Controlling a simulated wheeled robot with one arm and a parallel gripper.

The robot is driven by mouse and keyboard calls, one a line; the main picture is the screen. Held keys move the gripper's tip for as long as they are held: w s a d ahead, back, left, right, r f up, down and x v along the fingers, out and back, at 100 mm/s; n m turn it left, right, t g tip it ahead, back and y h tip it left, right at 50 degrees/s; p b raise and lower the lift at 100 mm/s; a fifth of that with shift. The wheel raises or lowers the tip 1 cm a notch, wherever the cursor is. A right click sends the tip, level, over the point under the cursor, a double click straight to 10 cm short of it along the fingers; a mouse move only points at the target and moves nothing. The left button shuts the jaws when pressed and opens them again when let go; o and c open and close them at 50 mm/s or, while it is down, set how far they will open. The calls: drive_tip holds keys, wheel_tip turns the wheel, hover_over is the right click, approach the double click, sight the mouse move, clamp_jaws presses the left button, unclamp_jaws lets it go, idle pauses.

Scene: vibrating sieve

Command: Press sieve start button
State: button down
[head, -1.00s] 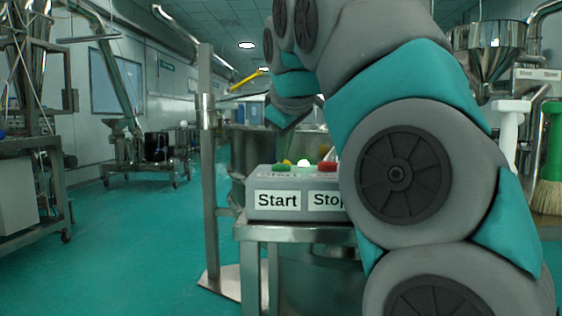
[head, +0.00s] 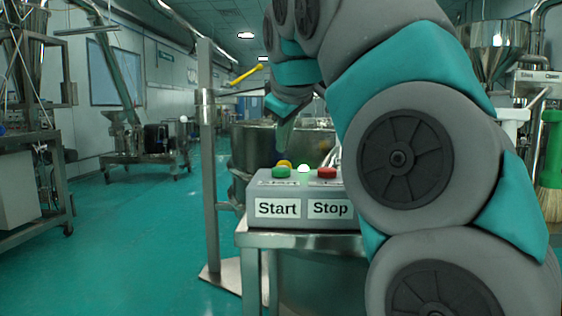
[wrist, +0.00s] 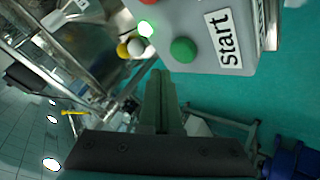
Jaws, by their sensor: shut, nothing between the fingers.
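The grey control box (head: 349,214) has Start and Stop labels on its front. The green start button (head: 281,172) is on its top left, above the Start label (head: 277,208); it also shows in the wrist view (wrist: 183,49). The red stop button (head: 327,173) is to its right. My gripper (head: 281,146) is above and behind the start button in the head view. In the wrist view its fingers (wrist: 161,75) are together and empty, with the tips beside the green button, apart from it in the picture. The height gap is hard to judge.
The box stands on a metal stand (head: 262,240) beside a steel post (head: 208,150). A large steel vessel (head: 252,152) is behind.

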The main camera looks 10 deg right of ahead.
sight(283, 170)
drive_tip(key=shift+r+p, duration=1.5)
drive_tip(key=shift+r, duration=0.35)
drive_tip(key=shift+s+f, duration=0.1)
